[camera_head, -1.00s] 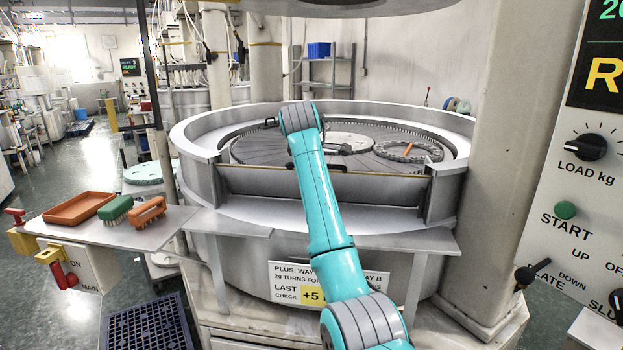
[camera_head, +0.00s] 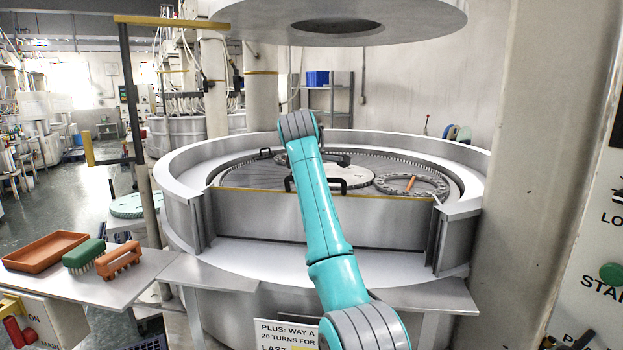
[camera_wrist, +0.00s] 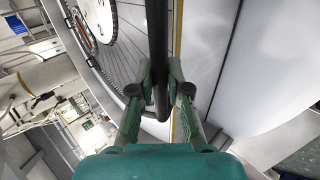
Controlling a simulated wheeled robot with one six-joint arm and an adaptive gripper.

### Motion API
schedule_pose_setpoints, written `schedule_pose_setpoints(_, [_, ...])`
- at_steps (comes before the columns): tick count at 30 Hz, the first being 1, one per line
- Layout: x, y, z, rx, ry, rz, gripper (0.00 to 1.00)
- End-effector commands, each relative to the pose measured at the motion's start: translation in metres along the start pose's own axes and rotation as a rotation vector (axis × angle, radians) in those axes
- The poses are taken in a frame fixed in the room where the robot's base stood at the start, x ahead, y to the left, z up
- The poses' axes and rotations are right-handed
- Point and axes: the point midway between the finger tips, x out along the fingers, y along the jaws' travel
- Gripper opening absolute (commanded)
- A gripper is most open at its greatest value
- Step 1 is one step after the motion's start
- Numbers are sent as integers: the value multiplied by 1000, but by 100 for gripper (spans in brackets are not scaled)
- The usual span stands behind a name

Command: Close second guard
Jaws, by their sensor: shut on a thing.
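The front guard is a grey metal panel (camera_head: 290,220) with a yellow top edge, standing between two side posts in the gap of the round tub wall. Its black bar handle (camera_head: 315,184) rises just above that edge, partly behind my arm. The panel's top is close to the level of the tub rim. In the wrist view my gripper (camera_wrist: 160,88) is shut on the black handle bar (camera_wrist: 157,35), with the yellow edge close to its right. My arm hides the gripper in the head view. I cannot tell which guard counts as second.
The tub's grooved plate (camera_head: 250,175) carries a toothed ring (camera_head: 410,184). A large disc (camera_head: 330,22) hangs above. An orange tray (camera_head: 45,251), a green brush (camera_head: 83,254) and an orange brush (camera_head: 118,260) lie on the left shelf. A thick column (camera_head: 535,180) stands right.

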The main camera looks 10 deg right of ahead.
Motion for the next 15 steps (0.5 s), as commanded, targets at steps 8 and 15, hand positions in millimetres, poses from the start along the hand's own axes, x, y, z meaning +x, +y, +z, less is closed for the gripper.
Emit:
schedule_pose_setpoints(8, [-7,14,6,8,1,34,0])
schedule_pose_setpoints(15, [-7,14,7,9,-1,35,41])
